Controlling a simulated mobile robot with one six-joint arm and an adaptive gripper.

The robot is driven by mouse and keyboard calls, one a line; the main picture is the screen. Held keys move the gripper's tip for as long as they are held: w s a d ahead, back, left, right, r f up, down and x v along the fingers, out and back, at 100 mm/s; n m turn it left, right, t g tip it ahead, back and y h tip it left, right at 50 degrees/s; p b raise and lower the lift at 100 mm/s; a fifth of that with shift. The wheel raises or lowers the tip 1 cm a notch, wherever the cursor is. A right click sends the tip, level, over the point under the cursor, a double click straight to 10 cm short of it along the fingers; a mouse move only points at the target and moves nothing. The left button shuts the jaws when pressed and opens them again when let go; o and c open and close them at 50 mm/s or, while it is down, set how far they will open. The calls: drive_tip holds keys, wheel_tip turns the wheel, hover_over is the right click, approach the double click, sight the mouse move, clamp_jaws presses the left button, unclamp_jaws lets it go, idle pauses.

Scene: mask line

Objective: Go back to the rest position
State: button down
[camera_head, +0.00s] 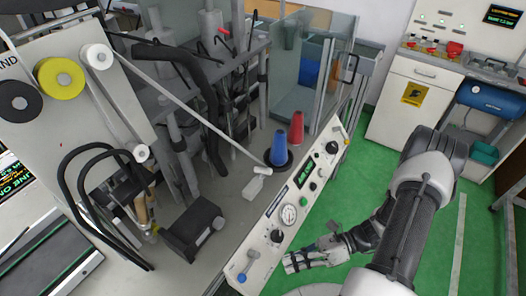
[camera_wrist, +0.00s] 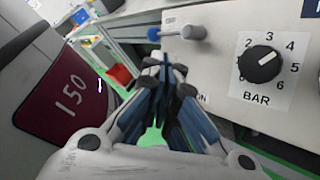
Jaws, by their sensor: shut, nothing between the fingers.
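My gripper (camera_head: 301,262) hangs in front of the machine's control panel in the head view, over the green floor. In the wrist view my gripper (camera_wrist: 172,66) has its fingers shut, with nothing between them. No rest position is marked in either view.
The control panel (camera_head: 262,232) is close beside the gripper; its BAR knob (camera_wrist: 262,64) and a blue-tipped lever (camera_wrist: 177,32) show in the wrist view. Green floor (camera_head: 365,168) is open toward the white cabinet (camera_head: 405,105).

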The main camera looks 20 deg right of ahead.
drive_tip(key=s+a+r+n+t+h, duration=0.1)
drive_tip(key=a+r+n+t+h, duration=0.1)
drive_tip(key=r+n+h, duration=0.5)
drive_tip(key=s+a+r+n+t+h, duration=0.1)
drive_tip(key=r+n+h, duration=0.7)
drive_tip(key=r+n, duration=1.1)
drive_tip(key=shift+s+a+r+n+t+h, duration=0.25)
drive_tip(key=shift+a+r+n+t, duration=0.2)
drive_tip(key=shift+r, duration=2.95)
drive_tip(key=c, duration=2.3)
unclamp_jaws()
